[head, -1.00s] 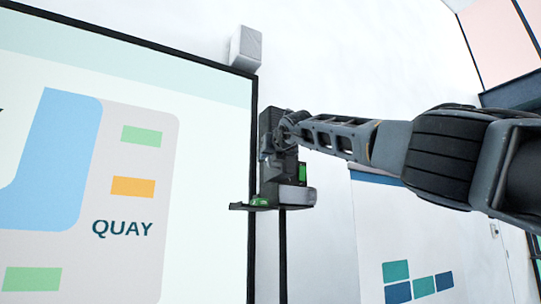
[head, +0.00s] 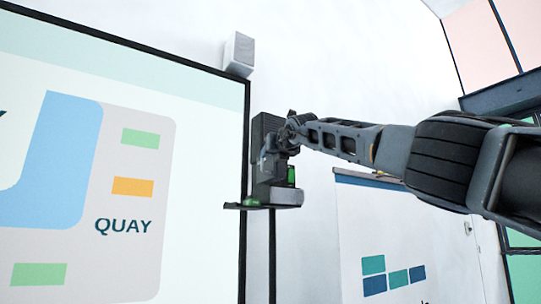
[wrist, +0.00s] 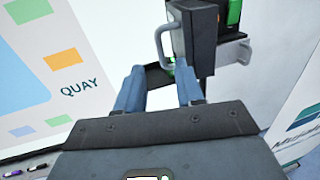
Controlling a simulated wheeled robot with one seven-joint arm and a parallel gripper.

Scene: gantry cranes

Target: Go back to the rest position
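My gripper (wrist: 160,88) shows in the wrist view with its two blue-grey fingers apart and nothing held between them. A dark device (wrist: 192,38) with a light grey handle and green parts is just beyond the fingertips. The handle is close to the fingers; I cannot tell whether they touch. In the head view my arm reaches in from the right, and its end is beside the dark device (head: 264,135). The fingertips are hard to make out there.
A large screen (head: 200,200) marked QUAY fills the left, its dark frame edge near the shelf. A white speaker box (head: 238,54) is on the wall above. A white panel with coloured blocks (head: 374,265) stands to the right. Pens (wrist: 38,167) lie at the wrist view's lower left.

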